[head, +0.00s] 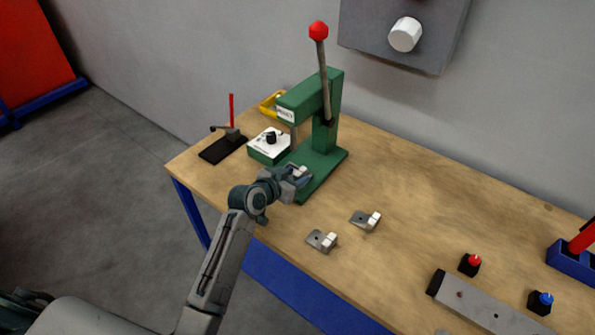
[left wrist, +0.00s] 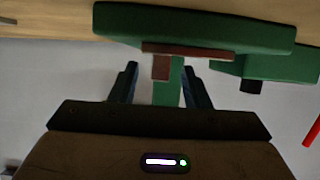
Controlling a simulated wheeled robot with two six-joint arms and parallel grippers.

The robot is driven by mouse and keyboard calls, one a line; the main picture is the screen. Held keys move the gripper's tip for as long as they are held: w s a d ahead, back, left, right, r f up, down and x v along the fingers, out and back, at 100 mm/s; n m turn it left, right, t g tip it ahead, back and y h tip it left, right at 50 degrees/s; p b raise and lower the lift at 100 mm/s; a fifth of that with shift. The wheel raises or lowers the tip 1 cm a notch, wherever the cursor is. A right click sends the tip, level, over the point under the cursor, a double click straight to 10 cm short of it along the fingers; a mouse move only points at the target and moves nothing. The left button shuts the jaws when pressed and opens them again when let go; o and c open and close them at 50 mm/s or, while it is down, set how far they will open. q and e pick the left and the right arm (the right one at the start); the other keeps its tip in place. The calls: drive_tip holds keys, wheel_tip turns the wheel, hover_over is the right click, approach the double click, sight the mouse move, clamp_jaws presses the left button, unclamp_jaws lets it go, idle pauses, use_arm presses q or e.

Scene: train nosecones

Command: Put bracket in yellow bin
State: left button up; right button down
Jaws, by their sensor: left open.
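A pale bracket (head: 303,170) sits on the green press base (head: 322,166), partly hidden by my left gripper (head: 297,178). In the left wrist view, which is upside down, a reddish-brown plate with a short upright block (left wrist: 160,67) rests on the green base; it looks like the same bracket in shadow. My left gripper is open there (left wrist: 160,85), its fingers on either side of the block with gaps. The yellow bin (head: 267,103) stands at the back left, largely hidden by the press. Two more brackets (head: 321,240) (head: 365,220) lie on the table. My right gripper is not seen.
The green press (head: 326,110) rises behind my gripper, its red-knobbed lever (head: 318,31) upright. A green box with a black knob (head: 268,147) and a black tool with a red lever (head: 223,149) stand left. The table (head: 430,190) is clear at centre right.

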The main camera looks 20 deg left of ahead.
use_arm(q)
drive_tip(key=shift+w+d+f, duration=0.15)
drive_tip(key=shift+w+f, duration=0.15)
drive_tip(key=shift+w, duration=0.25)
clamp_jaws()
drive_tip(key=shift+r, duration=0.1)
drive_tip(key=shift+r, duration=0.45)
wheel_tip(320, 180, up, 2)
drive_tip(key=shift+r+b, duration=0.1)
drive_tip(key=shift+b, duration=0.7)
drive_tip(key=s+d+r+b, duration=0.1)
drive_tip(key=s+d+b, duration=0.1)
drive_tip(key=s, duration=0.6)
drive_tip(key=s+d+r+b, duration=0.1)
drive_tip(key=s+d+b, duration=0.15)
drive_tip(key=s, duration=0.45)
drive_tip(key=w+a+r+n+y, duration=0.2)
drive_tip(key=w+a+n+y, duration=0.1)
drive_tip(key=a+n+y, duration=0.1)
drive_tip(key=shift+w+a+t+y+p, duration=0.3)
drive_tip(key=shift+a+t, duration=0.1)
drive_tip(key=shift+a, duration=0.45)
